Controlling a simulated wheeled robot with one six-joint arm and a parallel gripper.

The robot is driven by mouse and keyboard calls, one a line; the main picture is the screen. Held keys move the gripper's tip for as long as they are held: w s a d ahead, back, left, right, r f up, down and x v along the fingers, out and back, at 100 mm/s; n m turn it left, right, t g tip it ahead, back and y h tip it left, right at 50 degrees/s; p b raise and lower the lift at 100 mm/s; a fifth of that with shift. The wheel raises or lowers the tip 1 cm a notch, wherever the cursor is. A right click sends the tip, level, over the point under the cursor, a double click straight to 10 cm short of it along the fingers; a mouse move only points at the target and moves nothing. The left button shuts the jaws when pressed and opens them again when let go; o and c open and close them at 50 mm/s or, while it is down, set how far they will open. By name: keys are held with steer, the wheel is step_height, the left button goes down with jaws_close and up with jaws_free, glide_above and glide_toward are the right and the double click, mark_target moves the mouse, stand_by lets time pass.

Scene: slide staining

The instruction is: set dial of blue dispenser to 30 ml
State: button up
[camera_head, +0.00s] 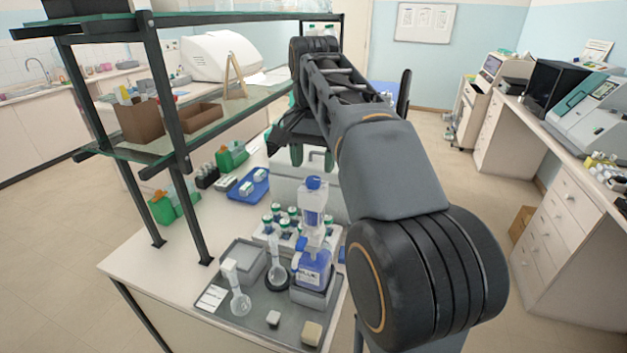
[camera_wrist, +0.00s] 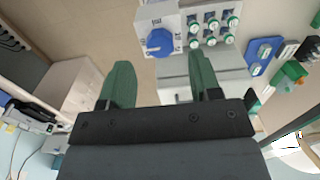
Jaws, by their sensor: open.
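The blue dispenser (camera_head: 312,268) stands upright on a grey tray at the front of the bench. It has a blue-labelled bottle, a clear upper body and a blue top (camera_head: 313,183). In the wrist view its blue round top (camera_wrist: 160,42) shows from above, just beyond the fingertips. The dial's scale and setting are too small to read. My gripper (camera_head: 312,158) is above and behind the dispenser in the head view, with its green fingers pointing down. In the wrist view my gripper (camera_wrist: 162,64) is open, with nothing between its fingers.
Two glass flasks (camera_head: 240,302) (camera_head: 277,272) stand beside the dispenser on the grey tray (camera_head: 262,328). A rack of green-capped bottles (camera_head: 270,238) is behind them. A blue tray (camera_head: 248,185) lies farther back. A shelf frame (camera_head: 180,120) stands at the left.

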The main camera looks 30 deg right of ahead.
mark_target(314, 179)
steer(key=shift+f, duration=2)
steer(key=c, duration=0.9)
